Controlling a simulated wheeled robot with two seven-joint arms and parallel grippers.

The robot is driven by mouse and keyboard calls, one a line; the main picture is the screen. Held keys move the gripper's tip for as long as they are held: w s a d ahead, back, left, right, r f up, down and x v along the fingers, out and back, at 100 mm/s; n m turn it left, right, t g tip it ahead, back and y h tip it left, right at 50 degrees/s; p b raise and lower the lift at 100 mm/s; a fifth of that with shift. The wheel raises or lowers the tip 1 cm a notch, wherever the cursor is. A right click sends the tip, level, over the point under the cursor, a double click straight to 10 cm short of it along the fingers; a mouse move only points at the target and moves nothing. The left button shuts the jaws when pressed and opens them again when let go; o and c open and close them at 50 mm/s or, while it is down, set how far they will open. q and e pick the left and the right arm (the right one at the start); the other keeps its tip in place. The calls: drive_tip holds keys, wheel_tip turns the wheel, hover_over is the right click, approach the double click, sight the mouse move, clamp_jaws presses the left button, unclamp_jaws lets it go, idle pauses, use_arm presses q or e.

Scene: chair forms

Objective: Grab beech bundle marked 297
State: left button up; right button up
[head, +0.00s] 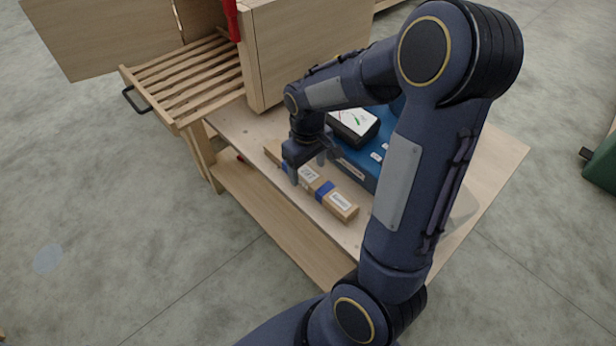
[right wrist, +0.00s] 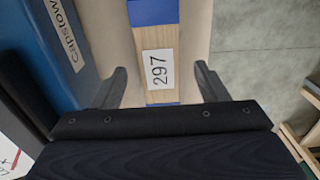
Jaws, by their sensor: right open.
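The beech bundle marked 297 (head: 322,189) is a long pale wooden bundle with blue bands and white labels, lying along the front edge of the bench. In the right wrist view the bundle (right wrist: 158,112) shows its label "297" between two blue bands. My right gripper (head: 308,175) is over the bundle with its jaws pointing down. In the right wrist view the open gripper fingers (right wrist: 161,84) stand on either side of the bundle, with a gap on each side. My left gripper does not show.
A blue case (head: 352,155) labelled "capstow" in the wrist view (right wrist: 55,50) lies close behind the bundle. A slatted drawer (head: 185,82) juts out at the left. The bench edge (head: 300,212) is close in front.

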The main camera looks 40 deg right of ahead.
drive_tip(key=shift+f, duration=1.4)
drive_tip(key=c, duration=1.3)
drive_tip(key=shift+o, duration=0.2)
drive_tip(key=shift+r, duration=0.15)
